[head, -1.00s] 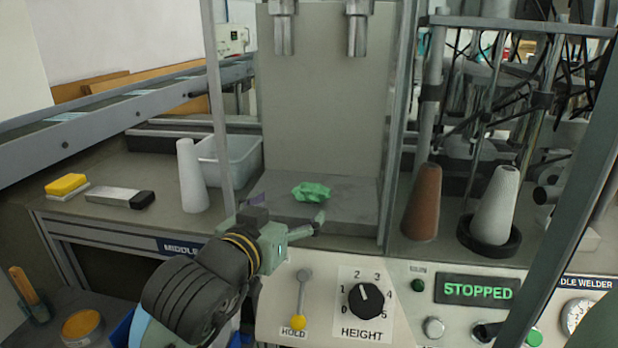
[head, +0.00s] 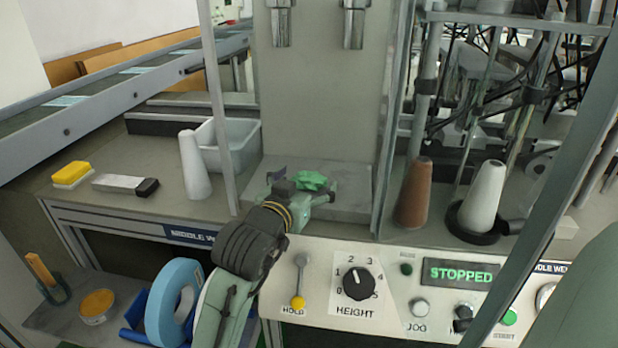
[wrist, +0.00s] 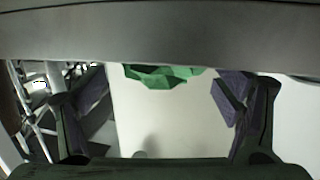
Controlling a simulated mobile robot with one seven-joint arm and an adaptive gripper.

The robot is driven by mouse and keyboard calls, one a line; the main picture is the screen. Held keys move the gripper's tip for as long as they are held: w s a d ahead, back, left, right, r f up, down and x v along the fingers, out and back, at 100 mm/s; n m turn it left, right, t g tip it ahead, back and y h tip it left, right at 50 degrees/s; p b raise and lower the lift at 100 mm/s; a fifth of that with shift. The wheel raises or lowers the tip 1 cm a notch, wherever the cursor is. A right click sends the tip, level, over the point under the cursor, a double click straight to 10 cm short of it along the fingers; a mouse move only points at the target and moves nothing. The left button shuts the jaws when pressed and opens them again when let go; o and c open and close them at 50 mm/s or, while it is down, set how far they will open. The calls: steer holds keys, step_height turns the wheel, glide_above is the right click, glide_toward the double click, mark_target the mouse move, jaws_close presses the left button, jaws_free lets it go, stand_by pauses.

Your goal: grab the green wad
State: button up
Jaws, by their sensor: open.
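The green wad (head: 312,180) is a crumpled lump on the grey platform (head: 352,204) inside the machine frame. In the wrist view the green wad (wrist: 160,76) shows at the top middle, partly cut off by a grey band. My gripper (head: 304,183) is at the front of the platform, close to the wad, with a finger on each side of it in the head view. In the wrist view my gripper (wrist: 165,98) is open and empty, its purple-padded fingers wide apart, and the wad lies between and beyond them.
Two metal rods (head: 354,28) hang above the platform. A grey post (head: 218,110) stands left, a brown cone (head: 413,190) and a white cone (head: 483,196) right. A control panel (head: 400,296) with knobs and a lever lies in front. A white bin (head: 242,150) is behind left.

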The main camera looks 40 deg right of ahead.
steer(key=c, duration=0.8)
